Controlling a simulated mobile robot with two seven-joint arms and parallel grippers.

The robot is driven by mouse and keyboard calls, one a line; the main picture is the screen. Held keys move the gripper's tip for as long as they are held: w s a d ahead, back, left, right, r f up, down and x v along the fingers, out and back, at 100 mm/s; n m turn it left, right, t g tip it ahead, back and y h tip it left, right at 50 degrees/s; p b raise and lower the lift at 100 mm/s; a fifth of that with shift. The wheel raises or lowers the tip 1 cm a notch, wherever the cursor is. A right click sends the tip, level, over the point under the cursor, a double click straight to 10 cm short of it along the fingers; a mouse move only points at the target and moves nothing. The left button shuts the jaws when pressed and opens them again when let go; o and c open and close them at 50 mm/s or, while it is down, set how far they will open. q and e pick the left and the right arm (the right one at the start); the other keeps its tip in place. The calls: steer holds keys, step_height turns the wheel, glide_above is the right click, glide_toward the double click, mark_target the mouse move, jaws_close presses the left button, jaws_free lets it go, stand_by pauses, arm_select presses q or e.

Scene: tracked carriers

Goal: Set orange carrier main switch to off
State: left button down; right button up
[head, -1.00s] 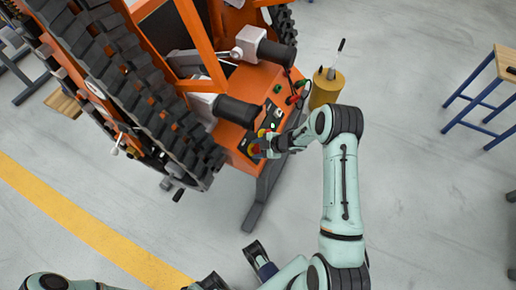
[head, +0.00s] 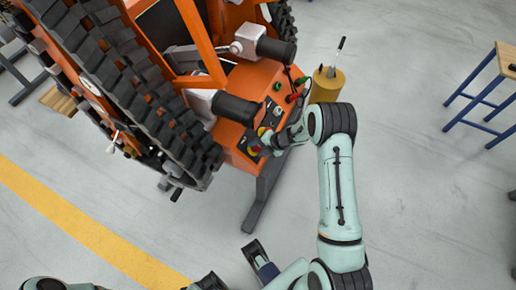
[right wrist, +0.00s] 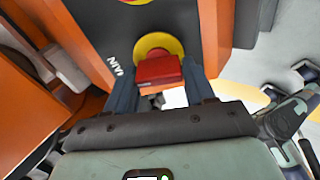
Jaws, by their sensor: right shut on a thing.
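The orange carrier (head: 228,140) stands at the upper left in the head view, its control panel facing my right arm. My right gripper (head: 266,146) is at the lower end of that panel. In the right wrist view the main switch (right wrist: 160,70) is a red knob on a round yellow base, next to the lettering "MAIN" on a dark plate. The fingers of my right gripper (right wrist: 163,88) are on both sides of the red knob, shut on it. The knob's lower part and the fingertips are partly hidden.
Black tracks (head: 125,85) run along the carrier's left side. Black cylinders (head: 236,109), a green button and red parts sit near the panel. A blue-legged table (head: 490,95) stands far right. Floor between is clear.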

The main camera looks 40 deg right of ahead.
steer(key=shift+d+n, duration=0.1)
steer(key=shift+n, duration=0.5)
steer(key=o, duration=1)
steer(key=shift+c, duration=0.2)
steer(key=p+v, duration=0.2)
steer(key=v, duration=1.1)
steer(key=shift+r, duration=0.3)
